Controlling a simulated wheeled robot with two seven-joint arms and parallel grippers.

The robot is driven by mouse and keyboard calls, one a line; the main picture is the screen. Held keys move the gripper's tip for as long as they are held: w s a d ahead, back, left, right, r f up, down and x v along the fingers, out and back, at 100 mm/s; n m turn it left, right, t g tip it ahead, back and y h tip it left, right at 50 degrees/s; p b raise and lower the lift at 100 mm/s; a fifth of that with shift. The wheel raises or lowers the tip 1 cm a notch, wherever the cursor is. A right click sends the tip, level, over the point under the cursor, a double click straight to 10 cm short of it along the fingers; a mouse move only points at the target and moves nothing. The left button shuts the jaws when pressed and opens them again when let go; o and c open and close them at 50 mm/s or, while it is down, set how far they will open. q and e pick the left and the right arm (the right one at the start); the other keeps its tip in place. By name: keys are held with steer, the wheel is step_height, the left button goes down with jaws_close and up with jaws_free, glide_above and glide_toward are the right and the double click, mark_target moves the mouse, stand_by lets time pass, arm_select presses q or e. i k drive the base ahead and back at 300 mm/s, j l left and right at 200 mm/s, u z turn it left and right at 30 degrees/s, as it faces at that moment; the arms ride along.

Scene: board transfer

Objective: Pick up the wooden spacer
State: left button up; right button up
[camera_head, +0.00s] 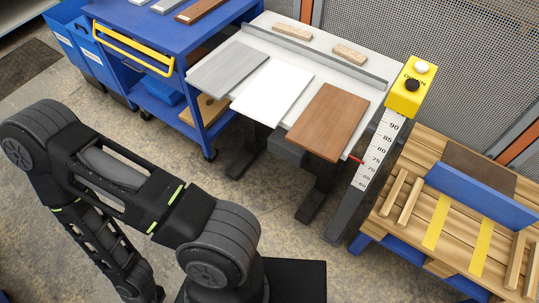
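Several light wooden strips lie on a slatted wood-topped bench at the right. A pair, with one strip (393,192) beside another (410,201), lies at its left. Another strip (515,260) is at the lower right, with one more beside it partly cut by the picture edge. Two short speckled tan blocks, one (293,31) left of the other (349,53), lie behind the grey fence of the white table (376,92). I cannot tell which piece is the named spacer. My black left arm is folded at the left; neither gripper shows.
Grey, white and brown boards (328,121) lie on the white table; the brown one overhangs its front. A yellow button box (411,87) tops a scaled post. A blue cart (168,50) stands left. The bench (457,220) has yellow stripes and a blue upright (482,195).

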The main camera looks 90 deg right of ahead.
mark_target(402, 220)
steer(key=z, duration=4.45)
